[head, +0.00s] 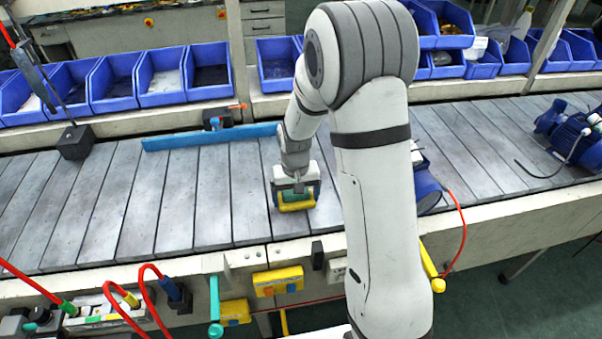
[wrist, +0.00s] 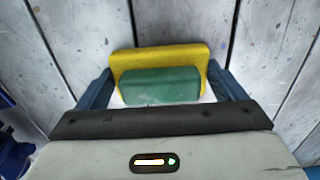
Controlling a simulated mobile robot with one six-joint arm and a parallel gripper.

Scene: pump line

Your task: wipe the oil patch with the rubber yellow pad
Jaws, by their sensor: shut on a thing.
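The yellow pad (wrist: 160,57) has a green block (wrist: 160,87) on its back. My gripper (wrist: 160,90) is shut on it, with a dark blue finger at each end. In the head view my gripper (head: 295,188) points down at the slatted conveyor, and the yellow pad (head: 297,204) shows at its lower edge. The pad is at or just above the slats; I cannot tell if it touches them. I cannot make out an oil patch in either view; it may be hidden under the pad or behind my arm.
The slatted conveyor (head: 180,205) is mostly bare left of my gripper. A blue bar (head: 210,136) lies along its far side. A blue motor (head: 427,188) stands partly behind my arm, and another motor (head: 572,138) sits far right. Blue bins (head: 160,78) line the back.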

